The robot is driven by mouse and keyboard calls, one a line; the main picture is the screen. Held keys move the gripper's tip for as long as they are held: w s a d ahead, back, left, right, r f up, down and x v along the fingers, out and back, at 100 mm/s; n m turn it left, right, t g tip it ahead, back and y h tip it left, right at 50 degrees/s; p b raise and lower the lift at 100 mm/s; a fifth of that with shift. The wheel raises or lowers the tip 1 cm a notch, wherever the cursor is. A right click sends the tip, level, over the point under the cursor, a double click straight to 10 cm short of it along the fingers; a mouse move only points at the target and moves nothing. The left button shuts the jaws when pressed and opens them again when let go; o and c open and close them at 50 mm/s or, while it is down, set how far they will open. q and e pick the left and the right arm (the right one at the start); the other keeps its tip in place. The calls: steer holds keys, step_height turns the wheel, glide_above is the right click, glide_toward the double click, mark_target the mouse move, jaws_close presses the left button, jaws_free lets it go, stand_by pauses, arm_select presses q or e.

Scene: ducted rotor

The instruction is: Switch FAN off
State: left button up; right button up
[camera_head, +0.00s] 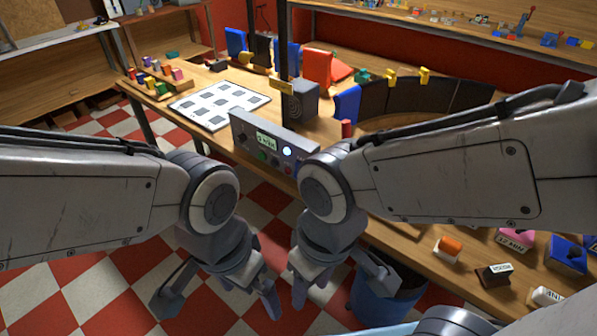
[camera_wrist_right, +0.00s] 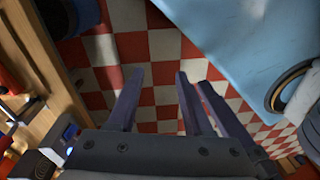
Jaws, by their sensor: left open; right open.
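A grey control panel (camera_head: 240,124) stands at the table's near edge in the head view. It has a small lit display (camera_head: 266,141), a green button (camera_head: 262,155), a bright bluish-white light (camera_head: 287,151) and other small controls. Its labels are too small to read, so I cannot tell which control is FAN. My right forearm and wrist are close to the panel's right end. My left gripper (camera_head: 220,296) is open and empty, low in front of the table. My right gripper (camera_head: 338,286) is open and empty beside it; its fingers also show in the right wrist view (camera_wrist_right: 160,85) above the floor.
A white board with grey squares (camera_head: 218,105) and a rack of coloured pegs (camera_head: 157,80) lie left of the panel. A dark curved duct wall (camera_head: 425,100) stands behind right. A blue bin (camera_head: 385,300) is below the table edge. Small labelled blocks (camera_head: 447,248) sit at right.

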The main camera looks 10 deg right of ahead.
jaws_close()
stand_by(0.4)
stand_by(0.9)
